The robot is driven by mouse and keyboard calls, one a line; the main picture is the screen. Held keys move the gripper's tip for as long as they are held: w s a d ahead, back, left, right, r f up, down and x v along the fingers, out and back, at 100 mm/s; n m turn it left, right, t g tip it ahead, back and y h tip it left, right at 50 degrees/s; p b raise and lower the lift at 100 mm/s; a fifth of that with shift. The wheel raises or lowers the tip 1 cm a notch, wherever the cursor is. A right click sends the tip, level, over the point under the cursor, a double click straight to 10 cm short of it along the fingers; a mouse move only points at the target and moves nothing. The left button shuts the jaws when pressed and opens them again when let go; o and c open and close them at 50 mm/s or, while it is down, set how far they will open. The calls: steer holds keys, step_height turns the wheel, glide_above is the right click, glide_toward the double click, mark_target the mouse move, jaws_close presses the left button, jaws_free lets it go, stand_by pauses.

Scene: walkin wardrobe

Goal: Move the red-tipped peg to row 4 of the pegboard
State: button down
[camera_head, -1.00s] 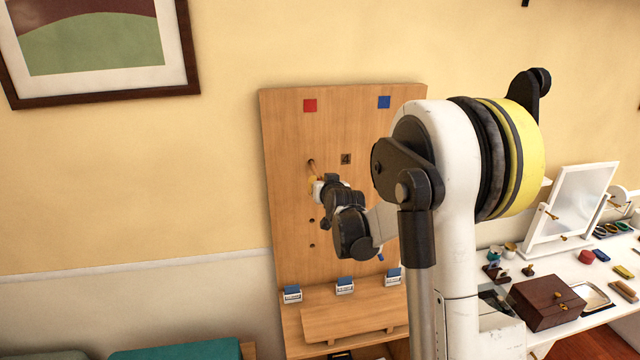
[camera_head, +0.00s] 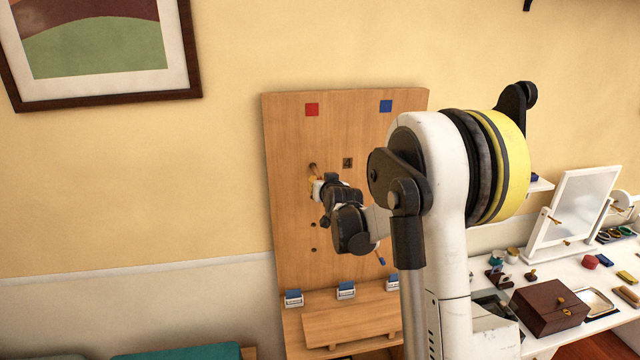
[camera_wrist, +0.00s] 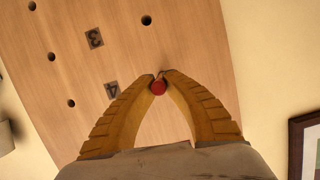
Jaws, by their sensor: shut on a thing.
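The wooden pegboard (camera_head: 295,225) leans against the wall. It bears a red square, a blue square and number labels. My gripper (camera_wrist: 158,84) has its yellow fingers closed on the red-tipped peg (camera_wrist: 158,88), whose red end faces the wrist camera. In the head view the brown peg shaft (camera_head: 312,167) shows at my gripper's tip, in the left column, level with the label 4 (camera_head: 347,163). The label 4 also shows beside the peg in the wrist view (camera_wrist: 112,90). The peg's far end is hidden, so I cannot tell how deep it sits in a hole.
A blue-tipped peg (camera_head: 381,261) shows low on the board's right, partly behind my arm. Small blue-and-white holders (camera_head: 346,290) stand on the board's lower ledge. A white table with a mirror (camera_head: 574,212) and a brown box (camera_head: 548,303) is at right.

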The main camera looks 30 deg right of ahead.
steer(key=shift+w+d, duration=0.1)
steer(key=shift+w, duration=0.35)
steer(key=c, duration=1.5)
jaws_free()
steer(key=shift+s, duration=0.15)
steer(key=v, duration=1.1)
steer(key=shift+s, duration=0.4)
